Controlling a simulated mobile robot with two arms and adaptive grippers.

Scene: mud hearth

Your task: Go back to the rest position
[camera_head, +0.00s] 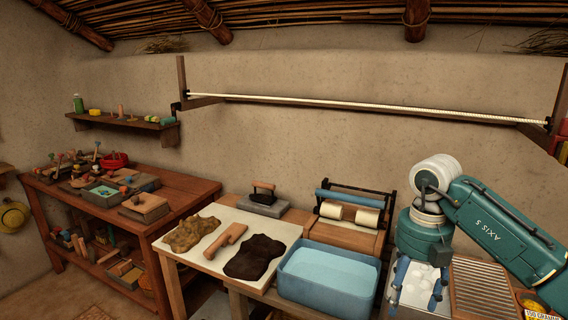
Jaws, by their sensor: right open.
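My right arm comes in from the right side, with its teal link and white joint bent downward. My right gripper (416,297) hangs at its end, pointing down, with its fingers apart and nothing visible between them. It is over a pale surface (419,277) between the blue basin and a ridged wooden board. I cannot tell how high above that surface it is. My left gripper is not in the picture.
A blue basin (329,289) stands left of the gripper, the ridged board (482,287) right. A roller press (350,213) is behind. A white-topped table (236,221) holds brown and dark pieces. A rope rail (360,107) spans the wall. A cluttered wooden bench (176,193) stands farther left.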

